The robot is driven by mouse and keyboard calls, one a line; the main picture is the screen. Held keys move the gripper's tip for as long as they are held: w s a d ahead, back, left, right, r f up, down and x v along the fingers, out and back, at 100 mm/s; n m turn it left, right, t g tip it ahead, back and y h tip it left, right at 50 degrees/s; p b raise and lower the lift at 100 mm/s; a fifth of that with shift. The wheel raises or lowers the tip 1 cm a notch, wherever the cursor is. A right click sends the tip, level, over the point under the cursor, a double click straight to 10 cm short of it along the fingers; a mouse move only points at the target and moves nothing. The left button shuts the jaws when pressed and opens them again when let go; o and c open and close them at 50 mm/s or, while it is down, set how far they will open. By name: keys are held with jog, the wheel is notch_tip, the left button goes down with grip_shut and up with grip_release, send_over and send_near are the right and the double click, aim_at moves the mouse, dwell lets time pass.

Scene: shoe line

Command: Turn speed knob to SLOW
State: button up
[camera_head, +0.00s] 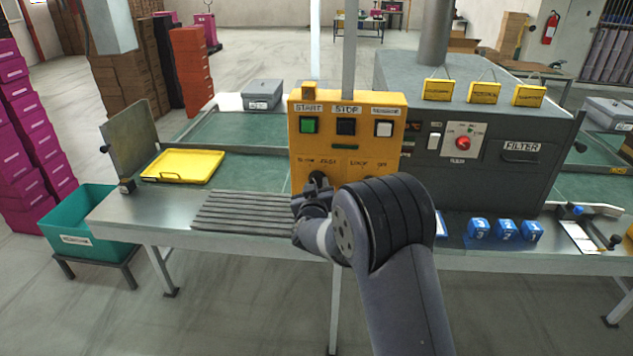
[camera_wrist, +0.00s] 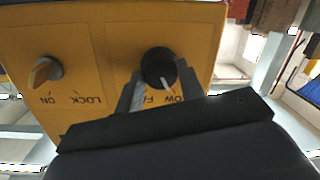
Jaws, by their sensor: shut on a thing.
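The yellow control box (camera_head: 347,112) stands on the table; SLOW and FAST are printed low on its left. The round black speed knob (camera_head: 318,179) sits below them. The wrist view shows the box upside down, with the speed knob (camera_wrist: 157,64) between my gripper's fingers. Its white pointer line slants down and slightly right there, toward the partly hidden SLOW label (camera_wrist: 176,98); FAST is mostly covered by a finger. My gripper (camera_wrist: 160,82) is shut on the knob. In the head view my gripper (camera_head: 313,190) is at the box's lower left, partly hidden by my arm.
A second knob (camera_wrist: 46,71), labelled LOCK and ON, is beside the speed knob. START (camera_head: 309,125), STOP (camera_head: 346,127) and SENSOR (camera_head: 383,129) buttons are above. The grey filter machine (camera_head: 490,120) stands right. A yellow tray (camera_head: 182,165) lies left.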

jog(key=shift+n+p, duration=0.5)
jog(key=shift+n, duration=0.2)
jog(key=o, duration=1)
jog(key=s, duration=0.3)
jog(key=s+b, duration=0.1)
jog(key=s, duration=0.3)
jog(key=s+r+b, duration=0.1)
jog(key=s, duration=0.3)
jog(key=shift+w, duration=0.15)
